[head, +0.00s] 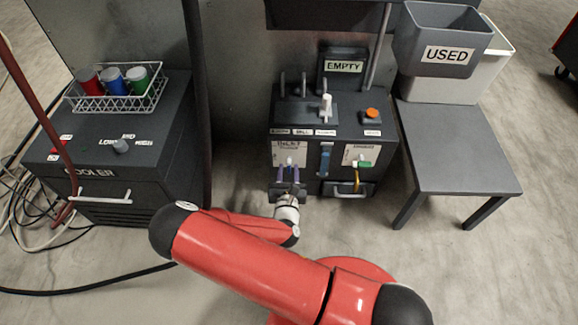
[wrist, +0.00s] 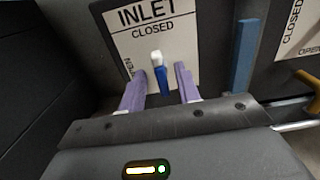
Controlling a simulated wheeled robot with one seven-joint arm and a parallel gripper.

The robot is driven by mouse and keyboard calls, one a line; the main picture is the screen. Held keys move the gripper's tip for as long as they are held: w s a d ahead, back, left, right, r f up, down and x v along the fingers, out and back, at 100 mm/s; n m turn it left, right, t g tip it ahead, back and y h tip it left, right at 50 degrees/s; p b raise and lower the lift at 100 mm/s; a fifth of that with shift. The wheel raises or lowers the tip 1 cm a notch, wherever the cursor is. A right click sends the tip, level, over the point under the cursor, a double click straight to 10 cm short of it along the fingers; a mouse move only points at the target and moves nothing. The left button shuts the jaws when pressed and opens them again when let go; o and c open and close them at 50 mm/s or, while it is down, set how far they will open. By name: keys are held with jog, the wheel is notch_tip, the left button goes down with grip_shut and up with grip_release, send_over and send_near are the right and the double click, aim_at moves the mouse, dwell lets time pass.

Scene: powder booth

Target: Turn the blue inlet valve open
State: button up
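The inlet valve has a blue handle (wrist: 162,80) with a white end, set on a white plate (wrist: 150,35) lettered INLET and CLOSED, with partly hidden lettering at its left edge. In the wrist view the handle stands nearly upright below the word CLOSED. In the head view the plate (head: 284,154) is on the front of the dark cabinet (head: 395,130). My gripper (wrist: 160,90) is open, with one purple finger on each side of the handle and gaps showing. In the head view my gripper (head: 289,173) is at the plate's lower part.
Right of the plate are a blue upright bar (head: 325,160) and a second plate with a green handle (head: 364,163). A cooler (head: 90,150) carrying a wire basket (head: 118,99) of cups stands left. A grey table (head: 460,150) with a USED bin (head: 440,40) stands right.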

jog(key=shift+w, duration=1.3)
grip_shut()
